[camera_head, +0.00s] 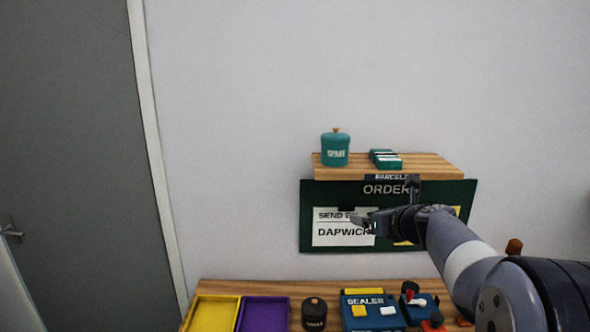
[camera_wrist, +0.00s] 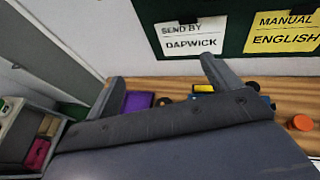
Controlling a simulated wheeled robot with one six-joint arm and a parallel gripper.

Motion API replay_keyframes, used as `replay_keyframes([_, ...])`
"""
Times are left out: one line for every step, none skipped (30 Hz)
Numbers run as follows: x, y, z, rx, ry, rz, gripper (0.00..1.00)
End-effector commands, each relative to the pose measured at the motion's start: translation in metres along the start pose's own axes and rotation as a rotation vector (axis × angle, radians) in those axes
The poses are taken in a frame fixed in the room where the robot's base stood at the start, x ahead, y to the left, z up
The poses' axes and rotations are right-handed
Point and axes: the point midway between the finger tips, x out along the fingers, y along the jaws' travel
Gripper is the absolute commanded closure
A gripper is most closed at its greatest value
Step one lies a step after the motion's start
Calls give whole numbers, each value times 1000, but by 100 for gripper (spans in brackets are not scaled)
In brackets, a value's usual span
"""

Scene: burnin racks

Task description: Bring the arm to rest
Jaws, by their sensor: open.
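My arm (camera_head: 465,262) reaches in from the lower right in the head view. My gripper (camera_head: 384,203) is in the air in front of the green order board (camera_head: 308,230), covering part of its text. In the wrist view the two fingers of my gripper (camera_wrist: 162,84) stand wide apart with nothing between them. The bench and the board's lower part show beyond them.
A wooden bench (camera_head: 222,287) below carries a yellow tray (camera_head: 212,314), a purple tray (camera_head: 262,314), a dark jar (camera_head: 314,314) and a blue sealer (camera_head: 372,312). A shelf (camera_head: 440,170) above holds a teal canister (camera_head: 335,148) and teal boxes (camera_head: 385,160).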

Motion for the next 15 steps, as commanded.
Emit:
replay_keyframes([1, 3, -8, 1, 3, 6, 15])
replay_keyframes([2, 4, -11, -1, 3, 8, 15])
replay_keyframes([3, 6, -16, -2, 3, 12, 15])
replay_keyframes([4, 8, -20, -3, 2, 14, 15])
replay_keyframes([4, 9, -23, -4, 2, 16, 15])
replay_keyframes([5, 10, -27, -5, 2, 19, 15])
replay_keyframes([5, 11, -29, -6, 2, 20, 15])
replay_keyframes([5, 12, -31, -7, 1, 22, 15])
replay_keyframes([6, 13, -34, -8, 2, 23, 15])
replay_keyframes([6, 14, -36, -9, 2, 24, 15])
replay_keyframes([6, 14, -38, -8, 1, 25, 15])
replay_keyframes([6, 15, -39, -10, 1, 25, 15])
replay_keyframes([7, 15, -40, -11, 1, 26, 15])
replay_keyframes([7, 16, -41, -11, 1, 26, 15])
replay_keyframes([7, 16, -41, -10, 1, 26, 15])
